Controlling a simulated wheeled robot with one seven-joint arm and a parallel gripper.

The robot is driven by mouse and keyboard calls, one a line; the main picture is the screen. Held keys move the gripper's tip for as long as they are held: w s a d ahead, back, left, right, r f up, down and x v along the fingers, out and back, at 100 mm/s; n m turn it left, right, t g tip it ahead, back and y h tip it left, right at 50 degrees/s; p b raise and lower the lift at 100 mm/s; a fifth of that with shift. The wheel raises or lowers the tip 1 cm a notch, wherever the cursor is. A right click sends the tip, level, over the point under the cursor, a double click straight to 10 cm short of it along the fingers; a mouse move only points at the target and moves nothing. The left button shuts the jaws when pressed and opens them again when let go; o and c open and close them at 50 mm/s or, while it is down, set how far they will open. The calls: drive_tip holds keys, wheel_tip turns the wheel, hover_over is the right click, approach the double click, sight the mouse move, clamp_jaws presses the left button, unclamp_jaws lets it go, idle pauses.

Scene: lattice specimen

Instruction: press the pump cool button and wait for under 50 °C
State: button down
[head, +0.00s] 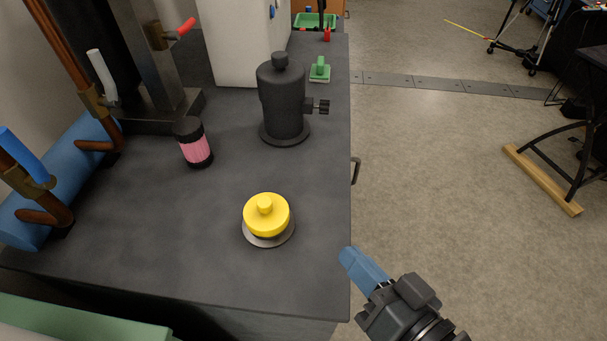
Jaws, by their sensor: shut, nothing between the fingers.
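My gripper (346,256) is at the lower right in the head view, with its blue fingers shut and empty. It is beside the bench's right edge, to the right of and below the yellow knobbed piece in the picture. No button marked pump cool and no temperature readout can be made out. A dark grey cylindrical vessel (282,100) with a knob on top and a side screw stands upright on the bench. The yellow round piece (267,214) with a small knob sits on a grey disc on the bench.
The dark bench top (185,235) is clear around the yellow piece. A pink-and-black cylinder (195,143), a green-handled block (320,70), a white box (240,45) and copper pipes (60,50) stand farther back or left. A wooden-footed stand (545,182) is on the floor at right.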

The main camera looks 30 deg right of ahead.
drive_tip(key=s+d+r+n, duration=0.1)
drive_tip(key=s+d+n, duration=0.1)
drive_tip(key=s, duration=0.6)
drive_tip(key=s+d+r+n+g+h, duration=0.1)
drive_tip(key=s+d+r+n, duration=0.1)
drive_tip(key=s, duration=0.6)
drive_tip(key=shift+s+d+n, duration=0.15)
drive_tip(key=shift+d+n, duration=0.1)
drive_tip(key=shift+n, duration=0.55)
drive_tip(key=shift+r, duration=0.1)
